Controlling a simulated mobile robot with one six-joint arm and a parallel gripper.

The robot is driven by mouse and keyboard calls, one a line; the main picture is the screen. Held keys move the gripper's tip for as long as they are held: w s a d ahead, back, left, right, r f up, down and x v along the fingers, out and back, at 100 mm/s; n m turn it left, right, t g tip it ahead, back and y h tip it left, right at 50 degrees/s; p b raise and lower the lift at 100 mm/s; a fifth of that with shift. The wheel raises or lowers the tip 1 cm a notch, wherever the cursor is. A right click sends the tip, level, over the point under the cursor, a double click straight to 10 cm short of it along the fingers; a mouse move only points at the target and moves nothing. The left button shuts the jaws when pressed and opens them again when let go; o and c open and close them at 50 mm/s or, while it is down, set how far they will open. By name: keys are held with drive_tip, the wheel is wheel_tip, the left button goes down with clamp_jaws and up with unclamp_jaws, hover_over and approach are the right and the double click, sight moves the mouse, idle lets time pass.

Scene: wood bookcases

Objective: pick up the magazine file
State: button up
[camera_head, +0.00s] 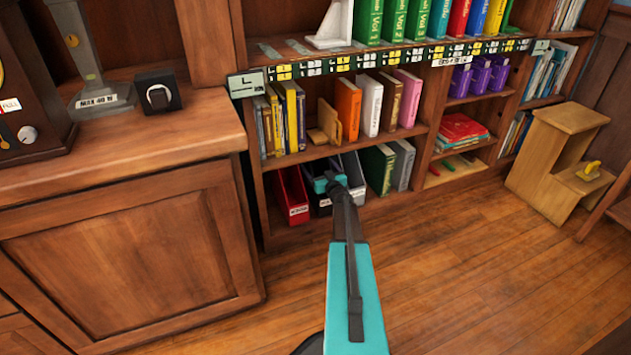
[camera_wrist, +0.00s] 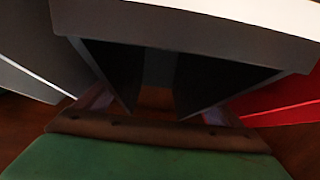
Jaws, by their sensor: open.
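Three magazine files stand on the bottom shelf in the head view: a red one (camera_head: 291,194) at left, a black one (camera_head: 318,203) in the middle, and a grey one (camera_head: 354,172) at right. My gripper (camera_head: 323,184) is open in front of the black file and covers part of it. In the wrist view the black file (camera_wrist: 180,22) fills the upper middle, very close to my gripper. The red file (camera_wrist: 285,100) is at its right and the grey one (camera_wrist: 30,70) at its left. Contact between fingers and file cannot be told.
Green and grey books (camera_head: 386,167) stand right of the files. The shelf above (camera_head: 350,148) holds books and a wooden bookend (camera_head: 327,122). A cabinet (camera_head: 130,245) is close at left. A wooden step stool (camera_head: 553,155) stands at right. The floor (camera_head: 450,265) between is clear.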

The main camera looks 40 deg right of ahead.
drive_tip(key=c, duration=1.7)
drive_tip(key=shift+c, duration=0.2)
drive_tip(key=shift+a+r, duration=0.1)
drive_tip(key=shift+r, duration=0.05)
drive_tip(key=shift+c, duration=0.2)
drive_tip(key=r+p+v, duration=0.3)
drive_tip(key=p+v, duration=0.5)
drive_tip(key=v, duration=1)
drive_tip(key=shift+r, duration=0.1)
